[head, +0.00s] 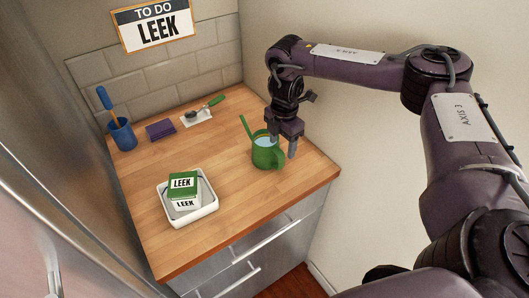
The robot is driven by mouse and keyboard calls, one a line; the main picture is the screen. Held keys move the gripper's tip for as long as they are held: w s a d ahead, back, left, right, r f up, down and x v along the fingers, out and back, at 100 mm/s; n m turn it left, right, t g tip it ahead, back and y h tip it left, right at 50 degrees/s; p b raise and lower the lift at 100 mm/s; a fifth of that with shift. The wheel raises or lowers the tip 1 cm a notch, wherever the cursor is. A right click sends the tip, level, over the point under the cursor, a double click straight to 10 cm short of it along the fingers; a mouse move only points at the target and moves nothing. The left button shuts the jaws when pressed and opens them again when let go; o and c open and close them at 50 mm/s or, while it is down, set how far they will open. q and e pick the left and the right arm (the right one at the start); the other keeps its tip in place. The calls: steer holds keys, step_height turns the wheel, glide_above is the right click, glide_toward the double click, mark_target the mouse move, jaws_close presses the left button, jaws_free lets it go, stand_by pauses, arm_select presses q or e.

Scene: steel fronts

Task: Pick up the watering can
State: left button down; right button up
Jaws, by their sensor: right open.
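A green watering can (266,156) stands upright on the right part of the wooden counter, with its spout pointing up to the left and its handle on the right. My right gripper (285,149) is over the can's right side, pointing down, with its jaws open. One finger shows to the right of the handle; the other is partly hidden or overlaps the can. I cannot tell whether the fingers touch it. My left gripper is not in view.
A white tray (205,211) with green-and-white LEEK packets (183,187) sits at the front left of the wooden counter (150,220). Walls bound the back and right.

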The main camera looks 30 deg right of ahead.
mark_target(279, 159)
steer(key=f, duration=0.1)
steer(key=f+p, duration=0.1)
steer(key=f, duration=0.1)
steer(key=shift+w+a+f, duration=0.1)
steer(key=shift+w+a, duration=0.05)
steer(key=shift+w, duration=0.1)
step_height(279, 159, down, 4)
steer(key=shift+s+a+r+p, duration=0.1)
steer(key=shift+a+r+p, duration=0.1)
steer(key=shift+p, duration=0.85)
steer(key=shift+d+f, duration=0.1)
steer(key=shift+f, duration=0.35)
steer(key=c, duration=1.2)
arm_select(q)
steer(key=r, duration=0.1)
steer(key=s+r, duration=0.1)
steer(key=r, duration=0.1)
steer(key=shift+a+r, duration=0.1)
arm_select(e)
jaws_close()
